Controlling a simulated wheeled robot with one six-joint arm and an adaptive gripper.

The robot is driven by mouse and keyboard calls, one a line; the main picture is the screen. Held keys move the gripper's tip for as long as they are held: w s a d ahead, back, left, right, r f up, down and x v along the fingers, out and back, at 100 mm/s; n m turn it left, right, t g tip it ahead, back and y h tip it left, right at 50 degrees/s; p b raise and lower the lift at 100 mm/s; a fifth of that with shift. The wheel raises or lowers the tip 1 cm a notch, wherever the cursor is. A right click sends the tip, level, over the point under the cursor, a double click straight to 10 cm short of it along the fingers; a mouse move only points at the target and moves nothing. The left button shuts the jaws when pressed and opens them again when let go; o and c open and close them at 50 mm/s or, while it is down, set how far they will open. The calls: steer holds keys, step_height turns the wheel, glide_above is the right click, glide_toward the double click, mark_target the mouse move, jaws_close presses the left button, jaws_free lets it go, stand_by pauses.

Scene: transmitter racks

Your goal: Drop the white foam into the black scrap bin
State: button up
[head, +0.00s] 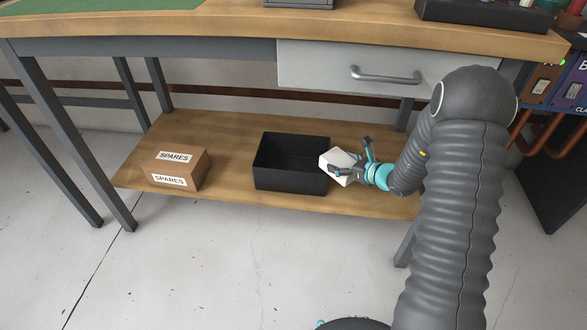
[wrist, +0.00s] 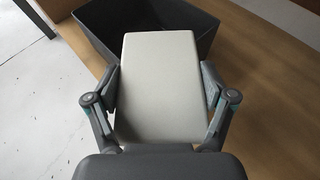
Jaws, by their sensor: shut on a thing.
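The white foam (head: 337,165) is a pale block held between the fingers of my gripper (head: 350,166). In the wrist view the foam (wrist: 160,78) fills the space between both fingers and sticks out ahead of them. The black scrap bin (head: 291,178) is an open-topped box on the lower shelf. The foam is at the bin's right side in the head view, its left end overlapping the bin's right edge. In the wrist view the bin (wrist: 205,35) lies just beyond the foam, which hides part of its inside. What I see of the bin's inside is empty.
The bin stands on a wooden lower shelf (head: 225,150) under a workbench (head: 200,42). A brown box marked SPARES (head: 180,168) sits to the bin's left. A drawer (head: 330,70) with a metal handle hangs above. Grey bench legs (head: 110,185) stand at the left.

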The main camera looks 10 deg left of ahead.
steer(key=w+a+r+n+g+y+b, duration=0.2)
steer(key=w+a+n+g+y+b, duration=0.15)
steer(key=w+a, duration=0.9)
steer(key=shift+n+g+h, duration=0.25)
steer(key=shift+n+g, duration=0.1)
steer(key=shift+n, duration=0.1)
steer(key=f+b, duration=0.1)
steer(key=s+a+f+b, duration=0.1)
steer(key=f, duration=0.1)
steer(key=f+b, duration=0.1)
steer(key=f, duration=0.1)
steer(key=shift+s+a+f, duration=0.2)
steer(key=shift+a, duration=0.2)
steer(key=o, duration=0.7)
steer(key=shift+c, duration=0.2)
steer(key=v, duration=1.2)
